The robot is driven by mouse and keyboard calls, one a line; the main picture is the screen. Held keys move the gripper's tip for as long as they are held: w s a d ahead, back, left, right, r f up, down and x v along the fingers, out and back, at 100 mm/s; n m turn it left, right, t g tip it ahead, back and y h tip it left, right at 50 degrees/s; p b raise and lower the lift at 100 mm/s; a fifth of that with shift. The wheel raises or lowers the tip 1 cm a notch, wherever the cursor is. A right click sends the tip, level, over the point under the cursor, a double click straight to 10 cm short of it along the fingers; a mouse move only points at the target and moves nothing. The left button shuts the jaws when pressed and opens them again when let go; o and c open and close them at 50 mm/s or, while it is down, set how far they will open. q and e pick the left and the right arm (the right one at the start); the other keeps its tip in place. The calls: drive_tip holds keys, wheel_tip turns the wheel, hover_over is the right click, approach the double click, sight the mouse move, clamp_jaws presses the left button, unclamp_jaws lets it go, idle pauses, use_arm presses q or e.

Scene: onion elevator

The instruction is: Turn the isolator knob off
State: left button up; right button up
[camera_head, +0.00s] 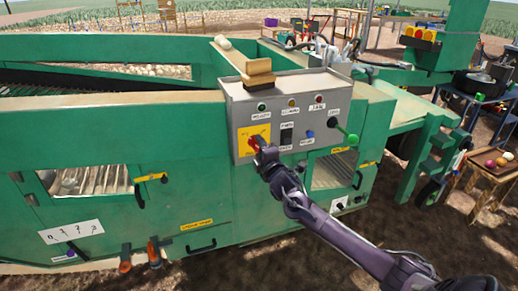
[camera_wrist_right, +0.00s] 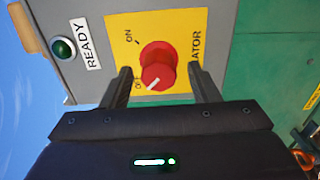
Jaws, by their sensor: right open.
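The isolator knob (camera_head: 254,143) is a red round knob on a yellow plate (camera_head: 247,153) at the left of the grey control panel. In the right wrist view the knob (camera_wrist_right: 157,66) sits in the middle of the yellow plate (camera_wrist_right: 185,18), with ON and OFF labels on its left. Its white mark points down-left, close to the OFF label. My right gripper (camera_wrist_right: 160,71) is open, one finger on each side of the knob, with visible gaps. In the head view the right gripper (camera_head: 264,155) is at the knob and partly covers it. My left gripper is not in view.
The grey panel (camera_head: 290,85) also carries a green READY lamp (camera_wrist_right: 64,47), other lamps, switches and a green-ended lever (camera_head: 346,135). The green machine (camera_head: 110,120) surrounds the panel. Open ground lies in front.

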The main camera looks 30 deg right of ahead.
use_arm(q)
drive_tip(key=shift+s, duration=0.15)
use_arm(e)
drive_tip(key=v, duration=0.6)
drive_tip(key=shift+s, duration=0.4)
